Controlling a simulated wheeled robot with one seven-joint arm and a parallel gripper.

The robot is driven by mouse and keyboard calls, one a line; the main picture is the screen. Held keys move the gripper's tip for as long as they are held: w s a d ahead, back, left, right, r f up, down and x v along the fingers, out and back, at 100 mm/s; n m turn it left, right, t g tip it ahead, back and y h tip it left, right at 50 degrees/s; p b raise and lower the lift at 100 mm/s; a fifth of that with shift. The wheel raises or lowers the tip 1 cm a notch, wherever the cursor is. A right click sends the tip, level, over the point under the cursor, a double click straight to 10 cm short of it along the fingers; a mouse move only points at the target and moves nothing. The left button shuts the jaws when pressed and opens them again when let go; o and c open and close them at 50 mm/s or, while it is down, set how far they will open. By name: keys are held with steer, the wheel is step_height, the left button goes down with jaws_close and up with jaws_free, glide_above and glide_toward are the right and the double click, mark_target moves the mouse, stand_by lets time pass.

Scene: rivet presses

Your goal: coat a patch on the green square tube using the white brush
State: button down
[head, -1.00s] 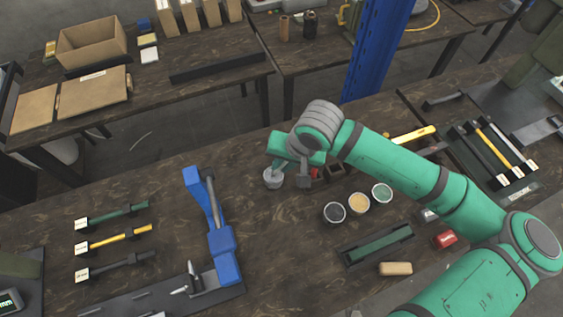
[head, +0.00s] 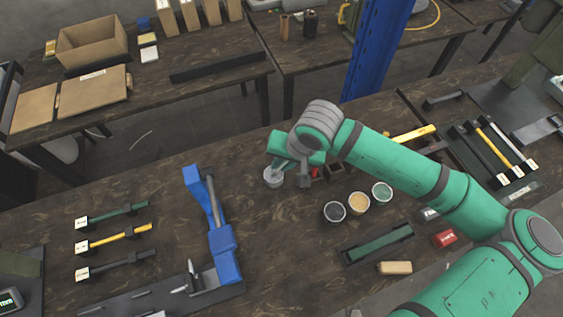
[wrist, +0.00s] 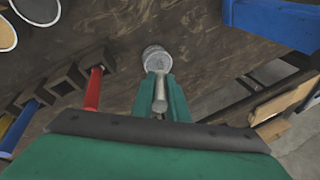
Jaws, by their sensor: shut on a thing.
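My gripper (wrist: 160,88) is shut on the pale handle of the white brush (wrist: 160,98) in the wrist view. The brush points down at a pale grey pot (wrist: 157,58); its tip is at or in the pot's mouth, and the bristles cannot be made out. The pot also shows in the head view (head: 273,178), under my gripper (head: 288,168). A green square tube (head: 378,243) lies in a dark holder in front of the paint pots. Another green bar (head: 125,214) with a white tag lies at the left.
Open pots of dark (head: 334,212), yellow (head: 358,203) and green (head: 381,192) paint stand right of my gripper. A red-handled brush (wrist: 93,90) stands in a holder beside it. A blue press (head: 222,240) stands to the left. A tan block (head: 395,268) lies near the front edge.

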steer(key=shift+r, duration=3.45)
